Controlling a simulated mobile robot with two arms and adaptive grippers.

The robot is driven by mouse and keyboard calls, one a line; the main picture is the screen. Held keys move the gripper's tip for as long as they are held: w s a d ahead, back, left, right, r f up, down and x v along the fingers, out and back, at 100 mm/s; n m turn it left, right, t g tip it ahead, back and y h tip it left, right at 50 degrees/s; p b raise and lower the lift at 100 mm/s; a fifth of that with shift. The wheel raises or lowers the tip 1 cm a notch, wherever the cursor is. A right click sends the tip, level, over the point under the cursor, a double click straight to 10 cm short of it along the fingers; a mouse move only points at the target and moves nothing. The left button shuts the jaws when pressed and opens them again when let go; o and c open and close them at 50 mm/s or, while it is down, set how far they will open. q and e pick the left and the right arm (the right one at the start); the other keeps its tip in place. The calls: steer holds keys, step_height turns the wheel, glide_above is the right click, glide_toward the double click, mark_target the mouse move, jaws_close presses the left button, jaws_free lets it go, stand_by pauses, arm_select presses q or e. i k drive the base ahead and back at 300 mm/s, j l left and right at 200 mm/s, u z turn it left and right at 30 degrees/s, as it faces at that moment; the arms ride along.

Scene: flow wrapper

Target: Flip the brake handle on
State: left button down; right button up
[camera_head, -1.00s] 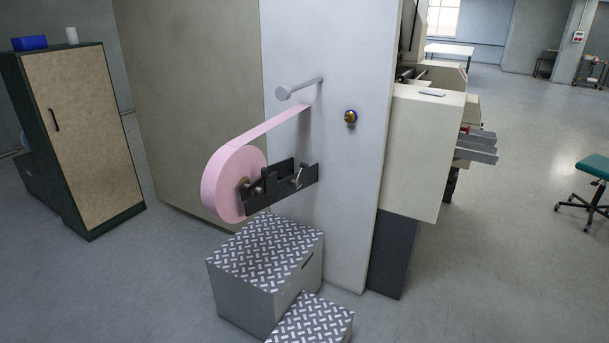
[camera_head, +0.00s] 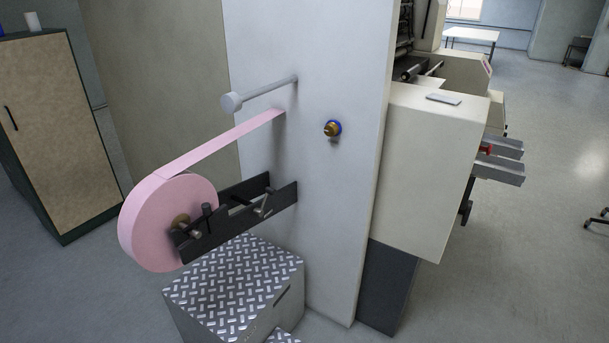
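The flow wrapper's pale side panel (camera_head: 335,200) stands in the middle of the head view. A dark bracket (camera_head: 237,212) holds a pink film roll (camera_head: 160,222). Small levers (camera_head: 263,205) sit on the bracket, and one of them may be the brake handle; its setting is too small to tell. Neither of my grippers is in view.
Steps with metal tread plate (camera_head: 235,285) stand on the floor below the roll. A grey roller bar (camera_head: 262,94) juts out above the film. A cabinet (camera_head: 55,130) stands at the left. The floor at the right (camera_head: 530,260) is clear.

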mark_target(258, 212)
steer(key=i+l, duration=0.95)
steer(key=i, duration=0.3)
